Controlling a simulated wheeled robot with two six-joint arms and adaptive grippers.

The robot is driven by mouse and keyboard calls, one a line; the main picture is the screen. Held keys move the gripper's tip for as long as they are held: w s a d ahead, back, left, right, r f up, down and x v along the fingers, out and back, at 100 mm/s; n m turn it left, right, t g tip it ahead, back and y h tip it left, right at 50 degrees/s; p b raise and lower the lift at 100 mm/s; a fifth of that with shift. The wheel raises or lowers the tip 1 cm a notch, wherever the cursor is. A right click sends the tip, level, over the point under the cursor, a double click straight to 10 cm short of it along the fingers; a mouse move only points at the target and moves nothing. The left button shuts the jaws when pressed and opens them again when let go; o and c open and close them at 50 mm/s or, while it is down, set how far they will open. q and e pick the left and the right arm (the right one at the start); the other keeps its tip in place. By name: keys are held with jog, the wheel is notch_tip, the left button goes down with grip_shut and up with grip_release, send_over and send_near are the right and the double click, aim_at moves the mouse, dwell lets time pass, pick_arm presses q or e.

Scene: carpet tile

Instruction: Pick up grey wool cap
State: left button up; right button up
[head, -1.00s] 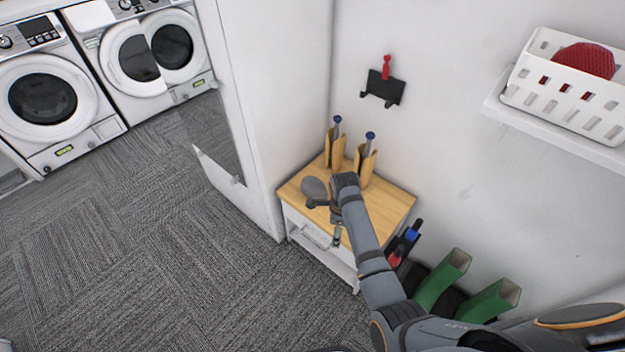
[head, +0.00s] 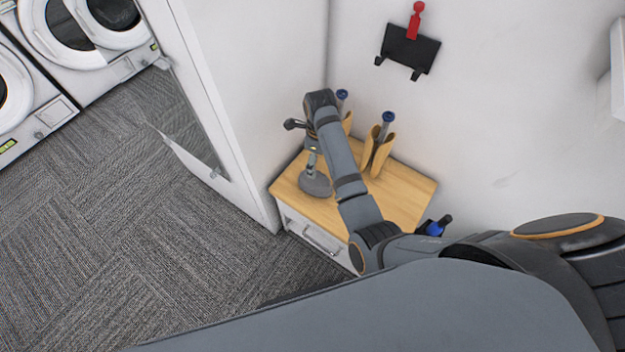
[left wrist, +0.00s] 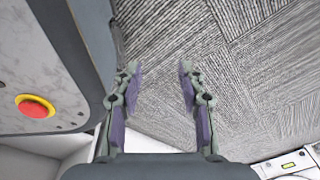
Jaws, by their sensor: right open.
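The grey wool cap (head: 316,186) lies on the light wooden top of a small white cabinet (head: 400,192), near its left front edge. My right gripper (head: 312,172) points down over the cap with its jaws open; its fingertips are at the cap's upper side. Whether they touch it I cannot tell, and the arm hides part of the tabletop. My left gripper (left wrist: 160,78) shows in the left wrist view, open and empty above the grey carpet, away from the cap.
Tan holders (head: 378,150) with blue-topped handles stand behind the cap, close to my right arm. A white panel (head: 215,90) rises left of the cabinet. A black wall rack (head: 408,52) hangs above. Carpet (head: 120,240) at the left is clear.

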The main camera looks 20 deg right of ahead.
aim_at(318, 172)
jog(key=shift+w+f, duration=0.3)
jog(key=shift+f, duration=0.15)
notch_tip(318, 172, down, 5)
jog(key=shift+s+r+b, duration=0.15)
jog(key=shift+b, duration=0.35)
jog(key=shift+s+a+f+b, duration=0.15)
jog(key=shift+f+b, duration=0.1)
jog(key=shift+f, duration=0.65)
jog(key=shift+w+a+f+b, duration=0.15)
jog(key=shift+f+b, duration=0.1)
jog(key=shift+f, duration=0.7)
jog(key=shift+s+a+f+b, duration=0.15)
jog(key=shift+f+b, duration=0.1)
jog(key=shift+f, duration=0.65)
pick_arm(q)
jog(key=w, duration=0.5)
jog(key=shift+w+f, duration=0.1)
jog(key=shift+f, duration=0.3)
